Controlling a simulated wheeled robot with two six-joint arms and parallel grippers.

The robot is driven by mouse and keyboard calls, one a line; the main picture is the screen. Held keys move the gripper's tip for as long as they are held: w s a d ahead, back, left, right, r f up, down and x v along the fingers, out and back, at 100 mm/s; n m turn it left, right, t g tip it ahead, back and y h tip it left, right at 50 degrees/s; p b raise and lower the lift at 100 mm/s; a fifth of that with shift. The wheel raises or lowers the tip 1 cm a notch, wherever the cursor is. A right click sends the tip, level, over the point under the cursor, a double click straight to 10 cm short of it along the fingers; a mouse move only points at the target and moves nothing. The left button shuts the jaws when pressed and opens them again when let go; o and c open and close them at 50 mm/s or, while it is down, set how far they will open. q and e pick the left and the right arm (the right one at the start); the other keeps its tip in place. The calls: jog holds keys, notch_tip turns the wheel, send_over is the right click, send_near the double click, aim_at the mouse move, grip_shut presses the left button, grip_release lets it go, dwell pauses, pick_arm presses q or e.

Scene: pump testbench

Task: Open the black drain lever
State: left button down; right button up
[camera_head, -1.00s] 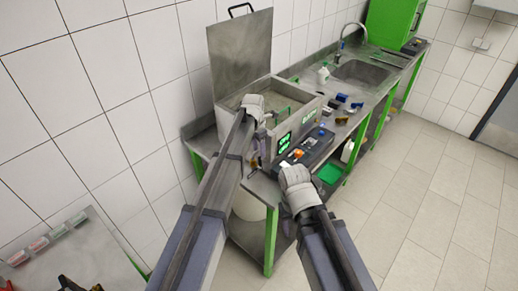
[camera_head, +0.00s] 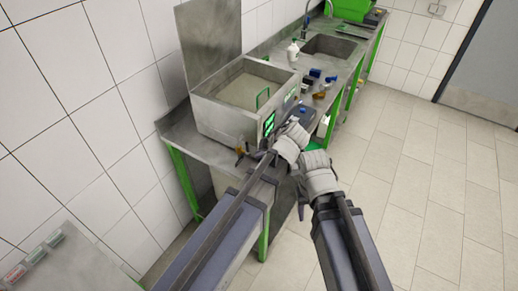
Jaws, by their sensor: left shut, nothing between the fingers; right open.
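The metal tank (camera_head: 212,117) stands on the steel bench with its lid (camera_head: 207,42) raised. A small amber and dark fitting (camera_head: 240,146) shows at the tank's front left corner, beside my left forearm. I cannot clearly make out the black drain lever; it may be part of this fitting or hidden behind my arm. My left gripper (camera_head: 293,132) is shut and empty in front of the tank, to the right of the fitting, over the control panel area. My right gripper (camera_head: 303,182) is open and empty, just below and right of the left one, in front of the bench edge.
Green displays (camera_head: 269,124) glow on the tank's front. Several small blue and dark parts (camera_head: 313,73), a white bottle (camera_head: 293,52) and a sink (camera_head: 331,46) are further back along the bench. A white tiled wall borders the left; the floor (camera_head: 420,170) at right is clear.

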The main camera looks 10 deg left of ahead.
aim_at(247, 149)
pick_arm(q)
jog(key=w+a+f+b, duration=0.5)
jog(key=w+f+b, duration=0.2)
jog(key=shift+w+a+f, duration=0.2)
jog(key=shift+w+a, duration=0.05)
jog(key=shift+w, duration=0.05)
dwell(0.4)
